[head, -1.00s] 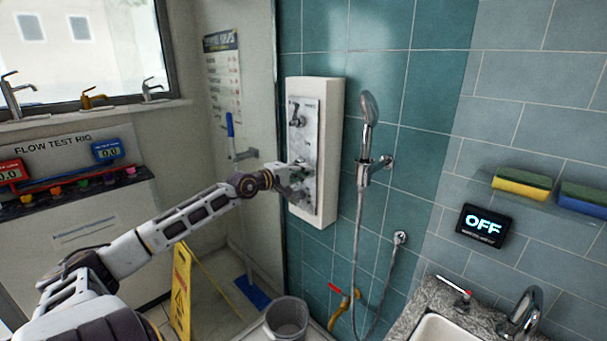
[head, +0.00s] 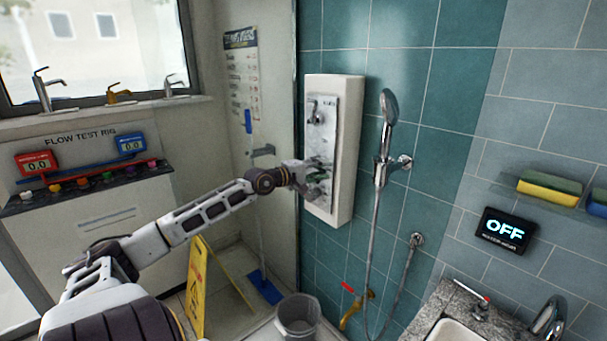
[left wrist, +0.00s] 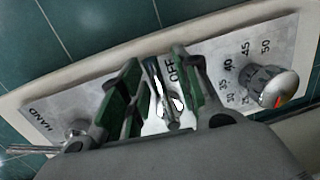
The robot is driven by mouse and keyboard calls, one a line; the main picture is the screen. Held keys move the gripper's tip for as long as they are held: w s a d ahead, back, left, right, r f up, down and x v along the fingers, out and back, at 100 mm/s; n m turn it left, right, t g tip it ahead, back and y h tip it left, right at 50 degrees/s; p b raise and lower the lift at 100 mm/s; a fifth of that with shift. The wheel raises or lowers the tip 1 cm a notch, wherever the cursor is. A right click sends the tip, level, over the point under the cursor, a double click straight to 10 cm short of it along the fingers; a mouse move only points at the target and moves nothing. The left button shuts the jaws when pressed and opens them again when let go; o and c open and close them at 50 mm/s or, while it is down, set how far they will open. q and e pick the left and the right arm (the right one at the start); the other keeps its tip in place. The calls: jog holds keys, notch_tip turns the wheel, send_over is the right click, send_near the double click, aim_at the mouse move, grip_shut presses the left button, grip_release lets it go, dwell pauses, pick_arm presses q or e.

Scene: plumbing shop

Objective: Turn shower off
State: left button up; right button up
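The shower control panel (head: 345,140) is a white box with a metal plate on the teal tiled wall. My left gripper (head: 318,178) is at the lower part of its face. In the left wrist view, the gripper's green-padded fingers (left wrist: 163,95) stand apart on either side of a chrome lever (left wrist: 155,82), beside the printed OFF mark (left wrist: 173,72). I cannot tell whether either finger touches the lever. A temperature knob (left wrist: 270,88) sits to the right, and another handle (left wrist: 75,130) near HAND to the left. The hand shower (head: 389,108) hangs right of the panel. My right gripper is not in view.
A black display (head: 503,230) on the grey tiles reads OFF. A shelf with sponges (head: 548,188) is above it, and a sink (head: 450,332) below.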

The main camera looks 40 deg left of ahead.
pick_arm(q)
jog(key=shift+s, duration=0.1)
jog(key=v, duration=1.1)
jog(key=shift+s, duration=0.3)
dwell(0.3)
dwell(0.5)
